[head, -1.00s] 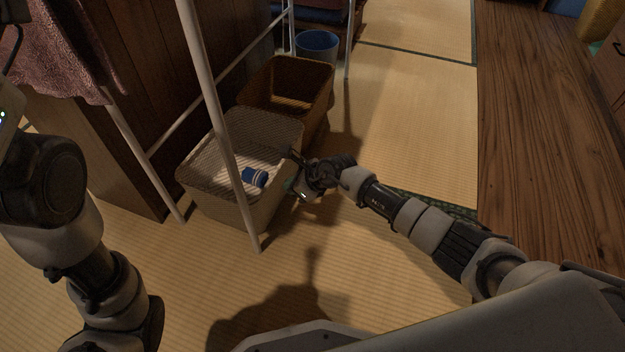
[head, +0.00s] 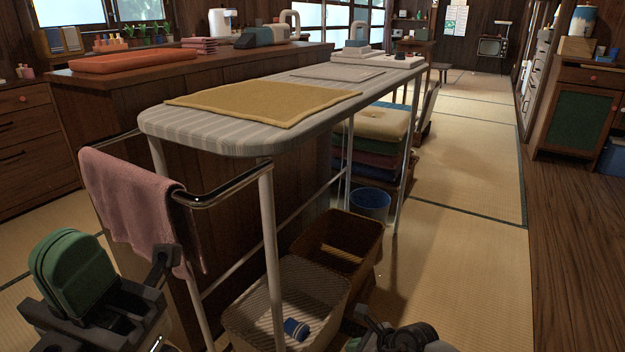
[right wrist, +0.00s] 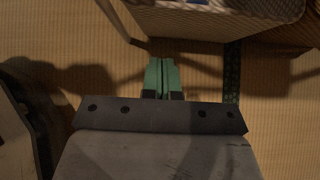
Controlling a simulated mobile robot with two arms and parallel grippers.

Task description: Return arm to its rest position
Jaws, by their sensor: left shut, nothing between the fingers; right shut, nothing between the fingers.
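My left gripper (head: 72,262) is at the bottom left of the head view, its green fingers raised and pressed together with nothing between them. It is in front of the pink towel on the rail and appears apart from it. My right arm shows at the bottom edge of the head view, right of the wire-mesh basket; its fingertips are not clear there. In the right wrist view my right gripper (right wrist: 161,76) has its green fingers shut and empty, above the tatami, with a basket's edge beyond them.
The ironing board (head: 205,130) holds a yellow cloth (head: 265,100). A pink towel (head: 135,205) hangs on its rail. Below stand a mesh basket (head: 322,285) with a blue-and-white item (head: 296,328), a brown basket (head: 345,235) and a blue bin (head: 370,203). Tatami at right is clear.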

